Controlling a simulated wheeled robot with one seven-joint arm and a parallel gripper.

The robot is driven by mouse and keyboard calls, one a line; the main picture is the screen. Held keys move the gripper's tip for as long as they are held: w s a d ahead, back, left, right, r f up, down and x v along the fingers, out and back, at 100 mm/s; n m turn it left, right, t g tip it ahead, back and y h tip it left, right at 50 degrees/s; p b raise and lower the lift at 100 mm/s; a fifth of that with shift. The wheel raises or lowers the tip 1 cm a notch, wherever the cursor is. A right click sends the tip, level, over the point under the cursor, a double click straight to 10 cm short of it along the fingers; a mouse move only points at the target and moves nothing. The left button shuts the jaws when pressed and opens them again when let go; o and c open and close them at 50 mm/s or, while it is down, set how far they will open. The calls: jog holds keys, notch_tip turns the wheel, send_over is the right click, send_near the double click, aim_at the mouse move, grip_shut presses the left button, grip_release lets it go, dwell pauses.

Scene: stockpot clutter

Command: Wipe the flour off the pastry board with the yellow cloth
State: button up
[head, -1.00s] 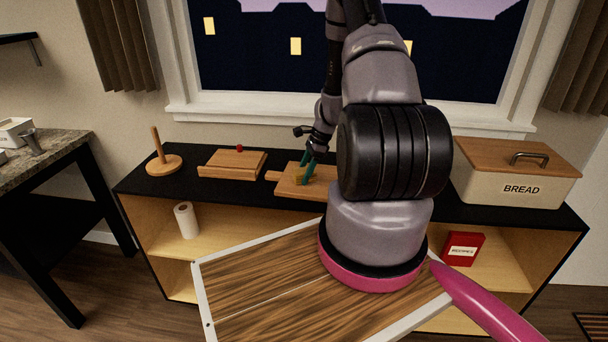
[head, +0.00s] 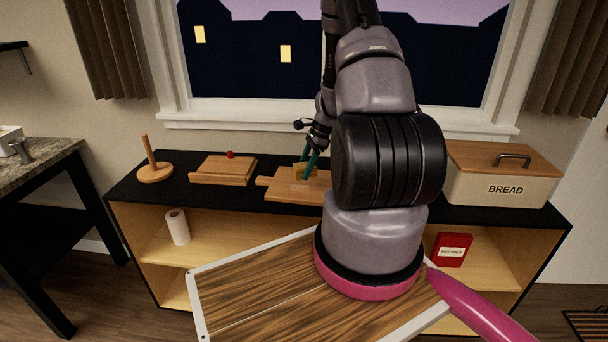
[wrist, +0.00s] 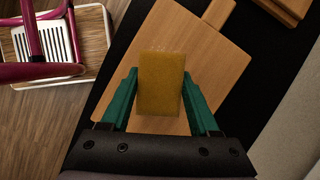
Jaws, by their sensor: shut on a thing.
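The pastry board (head: 283,192) is a light wooden board with a handle, lying on the black top of the low shelf unit. It also shows in the wrist view (wrist: 205,62). My gripper (head: 307,170) is over the board with its green fingers pointing down. In the wrist view the fingers (wrist: 160,95) are shut on the yellow cloth (wrist: 160,84), a thick block-like pad. The cloth shows small in the head view (head: 300,172). A faint pale speckled patch of flour (head: 299,188) lies on the board in front of the cloth. Whether the cloth touches the board is unclear.
A wooden block with a red knob (head: 223,169) and a peg stand (head: 154,172) are to the left. A bread box (head: 500,178) stands to the right. The window is behind. My arm hides the board's right part.

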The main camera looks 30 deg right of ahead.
aim_at(302, 165)
jog(key=shift+r, duration=1.6)
